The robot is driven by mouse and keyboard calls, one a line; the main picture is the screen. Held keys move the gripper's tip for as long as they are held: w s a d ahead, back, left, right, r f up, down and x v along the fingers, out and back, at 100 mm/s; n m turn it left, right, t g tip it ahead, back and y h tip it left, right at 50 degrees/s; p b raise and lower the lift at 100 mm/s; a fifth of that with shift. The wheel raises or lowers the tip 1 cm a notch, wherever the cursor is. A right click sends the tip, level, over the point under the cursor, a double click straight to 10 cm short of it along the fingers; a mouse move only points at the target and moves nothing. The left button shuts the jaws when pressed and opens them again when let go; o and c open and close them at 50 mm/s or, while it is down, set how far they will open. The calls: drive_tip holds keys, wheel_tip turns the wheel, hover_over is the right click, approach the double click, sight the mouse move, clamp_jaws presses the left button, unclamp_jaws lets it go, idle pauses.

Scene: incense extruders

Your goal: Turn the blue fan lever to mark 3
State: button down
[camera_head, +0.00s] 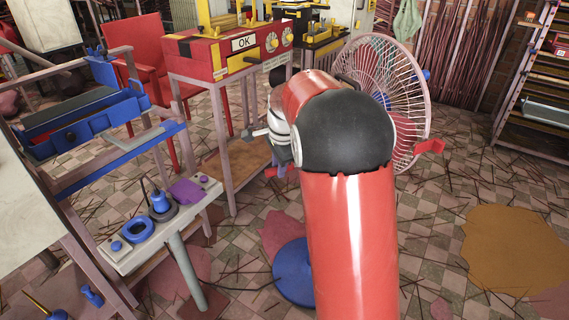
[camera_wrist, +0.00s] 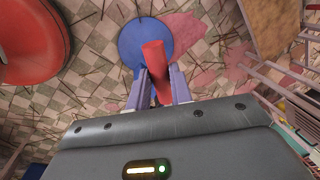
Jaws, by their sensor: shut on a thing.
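The fan (camera_head: 385,75) stands behind my arm in the head view, with a pale wire cage and a round blue base (camera_head: 295,285) on the floor. Its stand is mostly hidden by my arm. In the wrist view, my gripper (camera_wrist: 158,84) is shut on a red lever-like piece (camera_wrist: 153,55), which lies between its two fingers. The blue base (camera_wrist: 128,44) shows on the floor beyond it. In the head view, a small red piece (camera_head: 270,172) shows left of my arm, near the mostly hidden gripper. No number marks can be read.
A red machine (camera_head: 205,60) with an "OK" sign stands on a table at the back. A grey bench (camera_head: 165,225) with blue fittings and a purple piece is at the left. Shelves (camera_head: 535,115) stand at the right. Thin sticks and coloured patches litter the tiled floor.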

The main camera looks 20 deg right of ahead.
drive_tip(key=shift+w+r+m, duration=0.1)
drive_tip(key=shift+w+m, duration=0.3)
drive_tip(key=shift+w, duration=0.05)
drive_tip(key=c, duration=1.3)
unclamp_jaws()
drive_tip(key=shift+o, duration=0.2)
drive_tip(key=r, duration=0.3)
drive_tip(key=s+r, duration=0.1)
drive_tip(key=r, duration=0.3)
drive_tip(key=shift+s+r+p, duration=0.2)
drive_tip(key=shift+r+p, duration=0.05)
drive_tip(key=shift+p, duration=0.15)
